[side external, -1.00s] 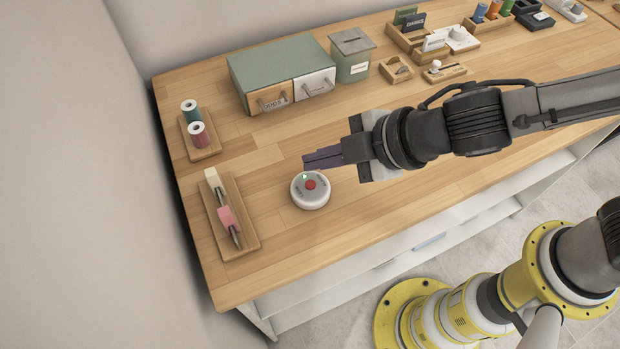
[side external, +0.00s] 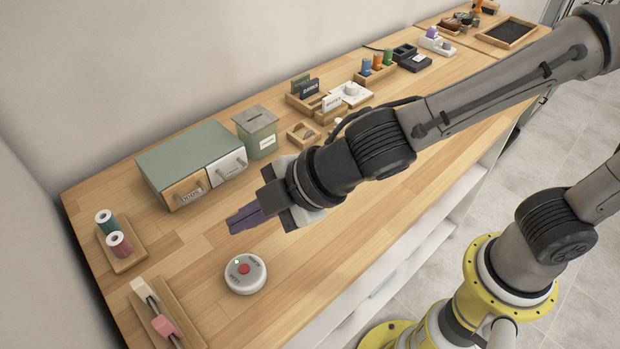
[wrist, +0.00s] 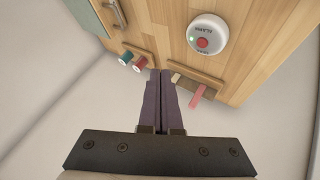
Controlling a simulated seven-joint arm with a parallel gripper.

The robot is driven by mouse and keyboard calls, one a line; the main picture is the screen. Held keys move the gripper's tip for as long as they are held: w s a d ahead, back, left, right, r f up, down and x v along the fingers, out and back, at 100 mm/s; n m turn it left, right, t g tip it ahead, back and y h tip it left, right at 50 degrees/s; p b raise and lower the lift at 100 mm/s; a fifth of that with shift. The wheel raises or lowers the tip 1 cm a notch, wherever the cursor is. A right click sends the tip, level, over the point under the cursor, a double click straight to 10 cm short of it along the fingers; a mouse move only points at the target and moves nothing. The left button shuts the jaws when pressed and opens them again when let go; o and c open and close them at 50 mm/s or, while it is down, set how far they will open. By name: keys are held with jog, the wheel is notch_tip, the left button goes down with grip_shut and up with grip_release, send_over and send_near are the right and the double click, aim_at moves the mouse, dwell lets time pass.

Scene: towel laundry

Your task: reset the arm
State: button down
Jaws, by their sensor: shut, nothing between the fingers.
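My gripper (side external: 238,222) has purple fingers, which lie closed together with nothing between them. In the side view it hangs above the wooden worktop, beyond the round white alarm (side external: 245,273) with its red button and small green light. The gripper is apart from the alarm. In the wrist view the closed fingers (wrist: 160,76) point toward the worktop's end, and the alarm (wrist: 207,36) lies up and to their right.
A green two-drawer box (side external: 187,155) and a lidded green box (side external: 257,135) stand at the back. A spool tray (side external: 129,259) and a tray with pink and cream pieces (side external: 184,309) lie at the left. Several small items line the back right. The worktop's middle is mostly clear.

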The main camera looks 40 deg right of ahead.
jog(key=w+d+r+m+t+h, duration=0.2)
jog(key=w+d+r+m, duration=0.3)
jog(key=d, duration=0.6)
jog(key=d+r+m+t+h, duration=0.1)
jog(key=d+r+m+h, duration=0.15)
jog(key=d+r, duration=0.65)
jog(key=s+d+f+m+g+h, duration=0.1)
jog(key=s+d+f+m+h, duration=0.15)
jog(key=s+d+m, duration=0.7)
jog(key=s+d+f+g+y, duration=0.1)
jog(key=s+d+f+g, duration=0.2)
jog(key=s+f, duration=0.3)
jog(key=s+d, duration=0.1)
jog(key=s, duration=0.3)
jog(key=shift+s+f, duration=0.15)
jog(key=shift+f, duration=0.25)
